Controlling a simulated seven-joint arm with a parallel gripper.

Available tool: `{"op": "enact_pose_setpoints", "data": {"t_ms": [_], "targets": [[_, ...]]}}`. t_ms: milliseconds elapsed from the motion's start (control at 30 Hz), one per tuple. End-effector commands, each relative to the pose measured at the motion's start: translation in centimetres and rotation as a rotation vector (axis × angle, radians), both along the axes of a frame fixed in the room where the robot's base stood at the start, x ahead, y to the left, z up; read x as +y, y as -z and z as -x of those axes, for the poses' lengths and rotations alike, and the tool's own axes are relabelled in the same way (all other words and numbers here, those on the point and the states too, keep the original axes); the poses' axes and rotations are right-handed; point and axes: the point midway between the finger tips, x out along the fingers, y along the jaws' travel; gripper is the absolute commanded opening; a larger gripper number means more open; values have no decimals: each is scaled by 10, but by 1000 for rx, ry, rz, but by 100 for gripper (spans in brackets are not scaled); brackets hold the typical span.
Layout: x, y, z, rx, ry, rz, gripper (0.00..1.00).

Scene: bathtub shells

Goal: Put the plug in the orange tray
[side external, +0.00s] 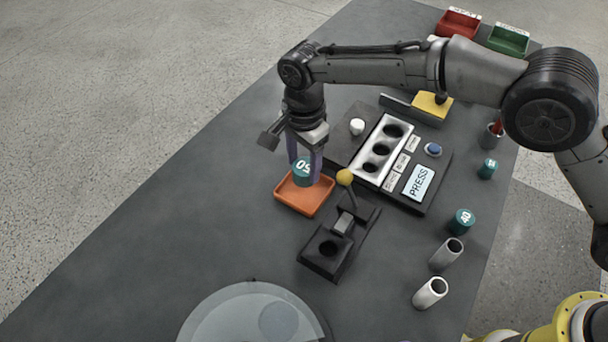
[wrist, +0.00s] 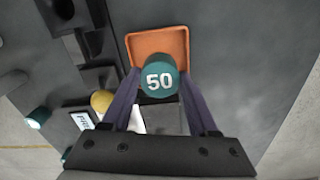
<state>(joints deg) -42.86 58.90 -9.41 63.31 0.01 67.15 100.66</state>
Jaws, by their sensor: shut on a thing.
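The plug is a teal cylinder (side external: 303,171) with a white 50 on its top. The orange tray (side external: 288,203) is a shallow square tray on the dark table. My gripper (side external: 305,163) points down over the tray, with its purple fingers shut on the plug. In the wrist view the plug (wrist: 160,80) sits between the fingers and covers the near part of the tray (wrist: 158,39). The plug is over the tray, low down. I cannot tell whether its hidden underside touches the tray floor.
A black fixture with a yellow-knobbed lever (side external: 344,178) stands close right of the tray. Behind it is a panel with a PRESS display (side external: 419,182). A clear round disc (side external: 250,315) lies in front. The table's left is clear.

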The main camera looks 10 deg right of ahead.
Motion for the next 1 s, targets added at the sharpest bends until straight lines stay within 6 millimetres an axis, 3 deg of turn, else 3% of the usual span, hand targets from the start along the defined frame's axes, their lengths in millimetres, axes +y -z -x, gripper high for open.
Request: {"op": "enact_pose_setpoints", "data": {"t_ms": [267, 700, 733, 900, 1000], "targets": [[-1, 40, 0, 2, 1, 1, 0], [-1, 47, 0, 1, 1, 1, 0], [-1, 48, 0, 2, 1, 1, 62], [-1, 47, 0, 1, 1, 1, 90], [-1, 47, 0, 2, 1, 1, 90]]}}
